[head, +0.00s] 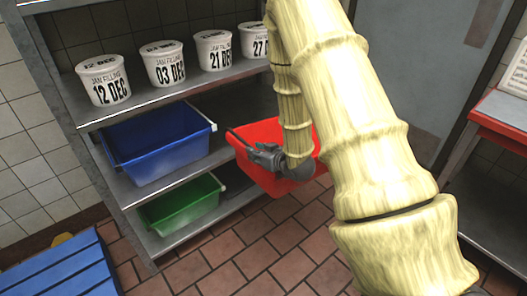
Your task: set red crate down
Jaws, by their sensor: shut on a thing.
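The red crate (267,133) is at the middle of the head view, in front of the right part of the shelving and above the tiled floor. My gripper (236,134) is at the crate's left rim and shut on it. The fingertips are small here, and my arm hides part of the crate's middle and right side. The crate looks slightly tilted. Its inside shows red and seems empty where visible. I cannot tell whether its underside touches the shelf.
A blue crate (158,148) sits on the middle shelf, a green crate (182,208) on the bottom shelf. Several white tubs (103,82) with date labels line the upper shelf. A blue slatted pallet (62,274) lies at lower left.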

